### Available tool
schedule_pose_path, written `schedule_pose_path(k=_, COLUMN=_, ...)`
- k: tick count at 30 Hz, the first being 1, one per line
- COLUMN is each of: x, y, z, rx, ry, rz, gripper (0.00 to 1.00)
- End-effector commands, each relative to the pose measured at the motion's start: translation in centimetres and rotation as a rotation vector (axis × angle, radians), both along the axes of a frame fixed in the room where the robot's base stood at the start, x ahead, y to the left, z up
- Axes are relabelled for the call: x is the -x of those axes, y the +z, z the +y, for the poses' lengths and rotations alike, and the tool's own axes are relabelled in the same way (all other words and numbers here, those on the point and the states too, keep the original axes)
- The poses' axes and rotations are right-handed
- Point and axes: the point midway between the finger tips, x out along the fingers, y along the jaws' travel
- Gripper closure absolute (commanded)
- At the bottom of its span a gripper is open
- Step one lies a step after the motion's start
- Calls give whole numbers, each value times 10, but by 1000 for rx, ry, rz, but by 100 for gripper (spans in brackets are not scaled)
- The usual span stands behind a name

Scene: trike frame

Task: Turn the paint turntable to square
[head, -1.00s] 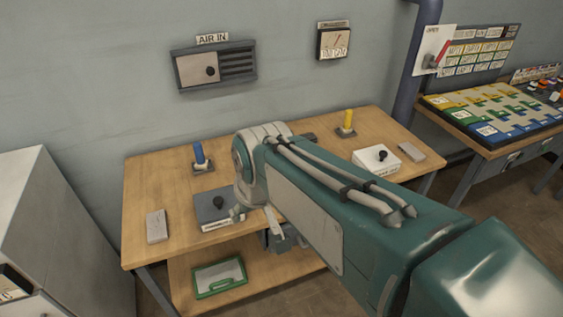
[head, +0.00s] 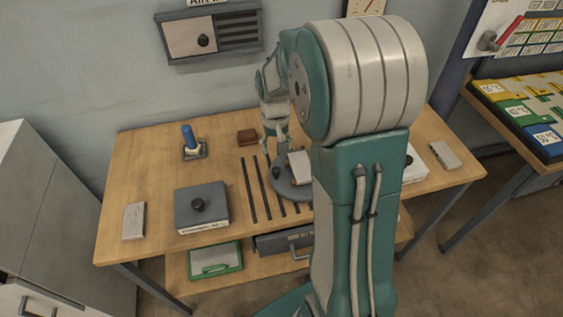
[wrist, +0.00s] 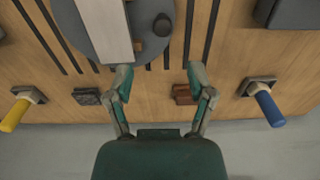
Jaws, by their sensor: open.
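The paint turntable is a grey round disc (head: 284,190) on the wooden bench, partly hidden by my arm in the head view. In the wrist view its disc (wrist: 150,47) is at the top, cut off by the frame edge. A pale, long block (wrist: 105,28) lies across it, and a dark round knob (wrist: 162,24) stands beside the block. My gripper (wrist: 158,74) is open and empty, its two fingers spread wide near the disc's wall-side edge. In the head view my gripper (head: 274,150) is just behind the turntable; contact cannot be told.
Dark strips (head: 262,184) run along the bench beside the disc. A brown block (head: 247,137) and a blue peg (head: 189,137) stand near the wall. A dark box with a knob (head: 201,208) is at left. A yellow peg (wrist: 14,113) shows in the wrist view.

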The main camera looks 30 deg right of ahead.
Motion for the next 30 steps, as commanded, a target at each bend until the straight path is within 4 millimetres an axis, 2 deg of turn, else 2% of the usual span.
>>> schedule_pose_path(k=9, x=1, y=-62, z=-12, rx=-16, ry=-1, rz=7, gripper=30)
schedule_pose_path(k=15, x=1, y=-90, z=-12, rx=-15, ry=-1, rz=5, gripper=30)
schedule_pose_path(k=20, x=1, y=-98, z=-6, rx=-10, ry=1, rz=5, gripper=30)
schedule_pose_path(k=27, x=1, y=-99, z=-7, rx=-10, ry=1, rz=3, gripper=30)
schedule_pose_path(k=28, x=1, y=-99, z=-8, rx=-11, ry=1, rz=3, gripper=35)
schedule_pose_path(k=29, x=1, y=-99, z=-8, rx=-11, ry=1, rz=3, gripper=48)
schedule_pose_path(k=30, x=1, y=-99, z=-8, rx=-11, ry=1, rz=3, gripper=66)
